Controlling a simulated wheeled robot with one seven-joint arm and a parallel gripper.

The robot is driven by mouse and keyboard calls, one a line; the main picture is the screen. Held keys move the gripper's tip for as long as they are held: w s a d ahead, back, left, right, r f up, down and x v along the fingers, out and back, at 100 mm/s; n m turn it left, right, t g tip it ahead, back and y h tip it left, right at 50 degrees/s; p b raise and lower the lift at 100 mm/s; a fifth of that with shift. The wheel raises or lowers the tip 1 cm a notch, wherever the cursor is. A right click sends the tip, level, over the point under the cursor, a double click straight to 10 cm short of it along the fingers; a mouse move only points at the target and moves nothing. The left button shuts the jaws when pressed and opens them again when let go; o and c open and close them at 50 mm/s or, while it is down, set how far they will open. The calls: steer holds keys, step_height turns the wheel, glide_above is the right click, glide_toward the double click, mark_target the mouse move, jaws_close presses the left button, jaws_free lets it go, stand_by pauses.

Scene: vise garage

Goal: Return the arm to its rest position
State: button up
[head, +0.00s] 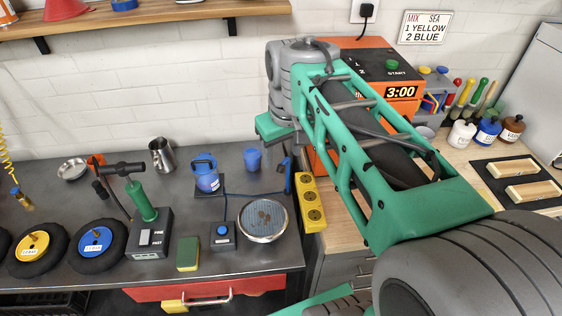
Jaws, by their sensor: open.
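My arm (385,150) fills the right half of the head view, with green frame links and grey joints. It rises from the lower right, and a large grey joint (295,80) shows in front of the white wall. A green part just below that joint hangs over the right end of the grey bench. Another green piece of mine shows at the bottom edge. My gripper and its fingers do not show in this view. Nothing can be seen held by the arm.
The grey bench (110,195) carries wheels, a pump (145,215), blue cups and a round plate (263,219). Behind my arm are an orange machine (385,65) and jars (487,131). A wooden shelf (150,14) overhangs the upper left.

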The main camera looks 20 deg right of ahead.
steer(key=shift+s+a+f, duration=0.2)
steer(key=shift+s+f, duration=0.2)
steer(key=shift+f, duration=0.15)
steer(key=s+a+f+m+t, duration=0.1)
steer(key=s+a+f, duration=0.3)
steer(key=s+f, duration=0.3)
steer(key=shift+s+f, duration=0.3)
steer(key=shift+f, duration=0.15)
steer(key=shift+c, duration=0.2)
stand_by(1.3)
